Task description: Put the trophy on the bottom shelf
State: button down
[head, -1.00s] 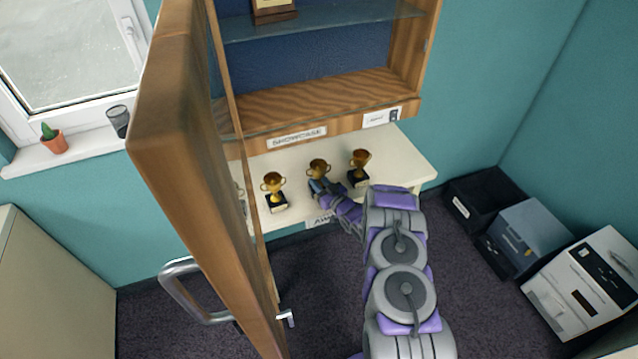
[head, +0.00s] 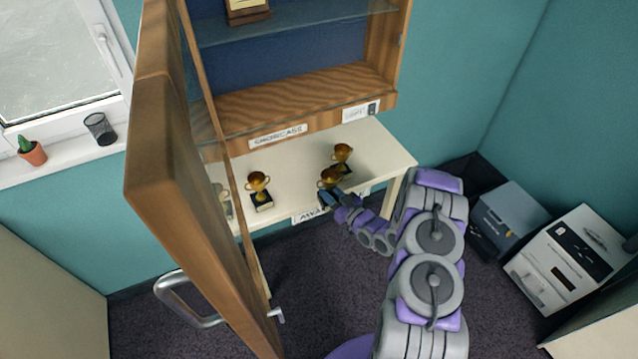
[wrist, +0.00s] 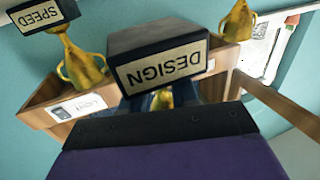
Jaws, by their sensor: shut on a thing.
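My gripper (head: 333,194) is shut on a gold trophy cup (head: 331,178) at the front edge of the white table, between two other trophies in the head view. In the wrist view, which is upside down, its dark base (wrist: 160,62) reads DESIGN and hides most of the cup. The open wooden showcase hangs above the table. Its wooden bottom shelf (head: 300,95) looks empty. A glass shelf (head: 300,24) above it holds a wooden plaque (head: 246,10).
Gold trophies stand on the table at left (head: 258,190) and right (head: 342,157); another shows faintly behind the door glass. The open showcase door (head: 165,150) stands upright at left.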

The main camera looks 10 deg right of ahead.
jog(key=shift+v, duration=0.85)
jog(key=w+r+m+t+h+b, duration=0.1)
jog(key=w+r+m+h, duration=0.1)
jog(key=w+r, duration=0.5)
jog(key=w+r+m+h, duration=0.15)
jog(key=w+r, duration=0.25)
jog(key=r, duration=0.6)
jog(key=s+a+r+m+h+b, duration=0.15)
jog(key=a+r, duration=0.25)
jog(key=r, duration=0.6)
jog(key=a+r+h, duration=0.3)
jog(key=a+r, duration=0.1)
jog(key=r, duration=0.5)
jog(key=s+f, duration=0.4)
jog(key=f, duration=0.3)
jog(key=s+f, duration=0.4)
jog(key=f, duration=0.4)
jog(key=shift+d+t, duration=0.2)
jog(key=shift+t, duration=0.2)
jog(key=shift+s+f, duration=0.1)
jog(key=shift+s, duration=0.05)
